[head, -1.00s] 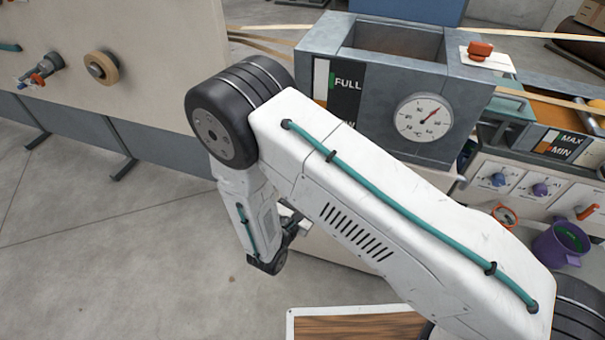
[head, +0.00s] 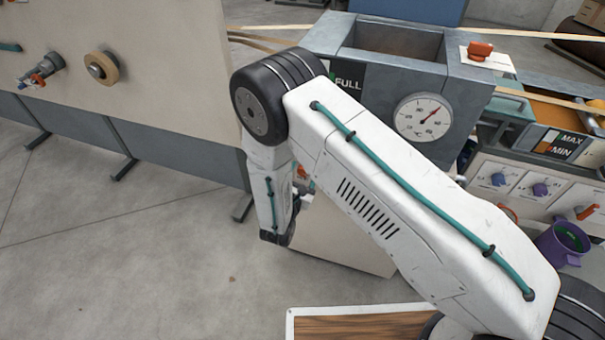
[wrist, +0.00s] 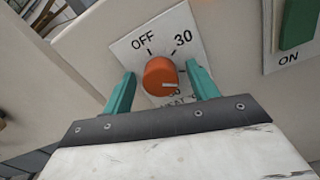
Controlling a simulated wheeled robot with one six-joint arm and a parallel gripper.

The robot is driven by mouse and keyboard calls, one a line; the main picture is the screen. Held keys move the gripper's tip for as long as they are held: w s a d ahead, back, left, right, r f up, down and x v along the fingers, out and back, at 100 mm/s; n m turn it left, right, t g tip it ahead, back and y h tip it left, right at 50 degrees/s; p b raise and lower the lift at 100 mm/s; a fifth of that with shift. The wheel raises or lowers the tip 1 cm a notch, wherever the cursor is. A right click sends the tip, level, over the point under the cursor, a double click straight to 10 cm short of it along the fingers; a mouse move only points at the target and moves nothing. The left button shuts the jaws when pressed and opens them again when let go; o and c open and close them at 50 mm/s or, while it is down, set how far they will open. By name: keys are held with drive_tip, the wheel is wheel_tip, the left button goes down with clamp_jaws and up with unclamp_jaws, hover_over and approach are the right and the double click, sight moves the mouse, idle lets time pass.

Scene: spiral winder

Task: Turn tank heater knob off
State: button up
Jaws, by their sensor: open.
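In the wrist view, the orange heater knob (wrist: 160,78) sits on a white label plate (wrist: 123,50) printed OFF at upper left and 30 at upper right. The word HEAT below is partly covered. The knob's white mark points right, away from OFF. My gripper (wrist: 158,72) is open, with one teal finger on each side of the knob. A gap shows at the left finger; contact on the right is unclear. In the head view, my arm mostly hides the gripper, and a bit of orange shows beside it. The grey tank (head: 465,100) carries a round temperature dial (head: 423,118).
A green switch (wrist: 298,22) labelled ON is right of the knob in the wrist view. In the head view, an orange-red knob (head: 480,50) tops the tank. A panel with blue and purple knobs (head: 540,190) and a purple mug (head: 563,243) stand at right. Floor at left is clear.

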drive_tip(key=shift+c, duration=0.3)
drive_tip(key=c, duration=0.9)
drive_tip(key=shift+c, duration=0.2)
